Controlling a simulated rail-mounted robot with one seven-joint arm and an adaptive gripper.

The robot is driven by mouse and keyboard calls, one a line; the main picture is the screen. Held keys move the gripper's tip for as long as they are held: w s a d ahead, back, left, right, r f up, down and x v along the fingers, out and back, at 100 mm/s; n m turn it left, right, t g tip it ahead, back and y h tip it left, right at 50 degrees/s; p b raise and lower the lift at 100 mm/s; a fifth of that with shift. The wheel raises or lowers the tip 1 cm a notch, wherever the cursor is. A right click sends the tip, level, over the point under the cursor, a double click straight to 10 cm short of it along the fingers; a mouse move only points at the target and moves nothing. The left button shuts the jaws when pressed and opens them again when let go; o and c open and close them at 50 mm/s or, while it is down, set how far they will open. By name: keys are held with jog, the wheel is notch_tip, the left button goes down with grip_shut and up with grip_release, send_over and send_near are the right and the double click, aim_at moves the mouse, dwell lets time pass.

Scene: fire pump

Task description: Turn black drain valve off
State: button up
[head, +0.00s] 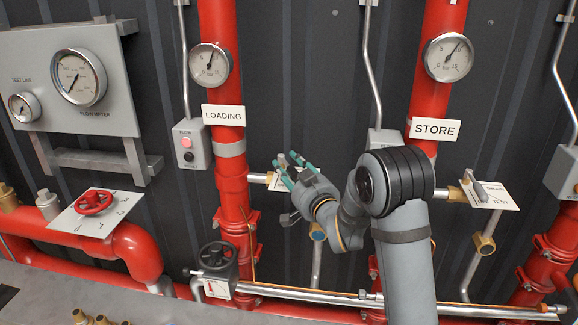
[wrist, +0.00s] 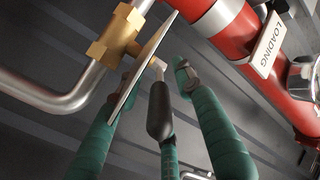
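The black drain valve lever (wrist: 160,112) shows in the wrist view, attached to a brass valve body (wrist: 122,32) behind a thin plate seen nearly edge-on (wrist: 146,68). My gripper (wrist: 158,78) has three teal fingers spread around the lever, one to the left by the plate, one to the right, one below. The right finger is clear of the lever; whether the lower finger touches it I cannot tell. In the head view my gripper (head: 293,168) is at the pipe stub right of the LOADING pipe, and hides most of this valve.
The red LOADING pipe (head: 232,190) stands close left of my gripper. A similar lever valve (head: 478,188) with a plate is by the STORE pipe (head: 434,90). A black handwheel (head: 217,257) and a red handwheel (head: 94,202) are lower left. A metal pipe (wrist: 45,95) bends near the valve.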

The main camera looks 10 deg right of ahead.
jog(key=shift+c, duration=0.6)
jog(key=c, duration=0.7)
grip_shut()
